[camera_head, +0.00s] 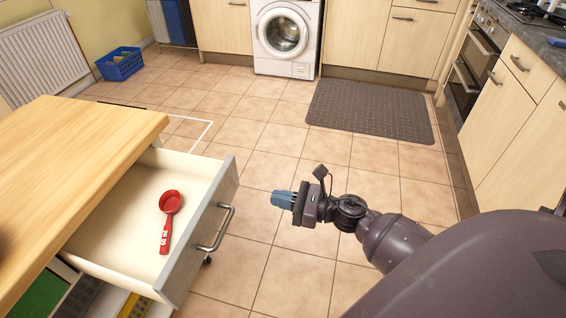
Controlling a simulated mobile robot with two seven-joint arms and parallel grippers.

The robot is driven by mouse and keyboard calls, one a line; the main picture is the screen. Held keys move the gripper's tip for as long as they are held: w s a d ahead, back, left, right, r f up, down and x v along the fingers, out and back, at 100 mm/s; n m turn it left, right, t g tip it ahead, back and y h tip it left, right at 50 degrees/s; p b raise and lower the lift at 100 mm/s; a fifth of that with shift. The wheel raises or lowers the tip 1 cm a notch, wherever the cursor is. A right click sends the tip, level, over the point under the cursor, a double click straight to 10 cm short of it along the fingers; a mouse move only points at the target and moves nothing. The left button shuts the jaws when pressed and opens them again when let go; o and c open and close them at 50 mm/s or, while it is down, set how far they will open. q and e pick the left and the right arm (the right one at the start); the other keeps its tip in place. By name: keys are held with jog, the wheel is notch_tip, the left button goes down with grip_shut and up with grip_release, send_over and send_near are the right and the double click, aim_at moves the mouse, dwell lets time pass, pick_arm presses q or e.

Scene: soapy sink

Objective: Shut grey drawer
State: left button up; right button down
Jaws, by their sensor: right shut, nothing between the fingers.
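The grey drawer (207,222) stands pulled out from under a wooden worktop (75,150) at the left. Its grey front carries a metal bar handle (217,229) that faces right. A red ladle-like utensil (170,215) lies inside on the white drawer bottom. My right gripper (275,198) is in the middle of the view, to the right of the drawer front and apart from it. Its fingers point left towards the drawer, shut and empty. My left gripper is not in view.
Below the drawer is an open shelf with coloured bins. A castor shows under the unit. A dark mat (370,108) lies before the far cupboards. A washing machine (287,38) and a blue basket (120,64) stand at the back. The tiled floor between is clear.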

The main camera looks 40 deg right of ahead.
aim_at(229, 188)
jog(key=x, duration=1)
jog(key=shift+w+a, duration=0.15)
jog(key=shift+w, duration=0.05)
jog(key=shift+w+a, duration=0.3)
jog(key=shift+w, duration=0.05)
jog(key=b+x, duration=0.1)
jog(key=x, duration=1.1)
jog(key=b+x, duration=0.1)
jog(key=x, duration=0.4)
jog(key=shift+w+a+f+b, duration=0.25)
jog(key=shift+w+a+b, duration=0.05)
jog(key=shift+a, duration=0.05)
jog(key=b+x, duration=0.1)
jog(key=x, duration=0.5)
jog(key=shift+w+a+r, duration=0.15)
jog(key=shift+w, duration=0.05)
jog(key=shift+w+a, duration=0.15)
jog(key=shift+w, duration=0.1)
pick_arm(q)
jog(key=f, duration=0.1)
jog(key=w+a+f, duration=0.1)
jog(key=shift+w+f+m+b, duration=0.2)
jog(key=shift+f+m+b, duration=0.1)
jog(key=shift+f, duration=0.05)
pick_arm(e)
jog(key=shift+w+r, duration=0.1)
jog(key=shift+r, duration=0.25)
jog(key=shift+r, duration=0.15)
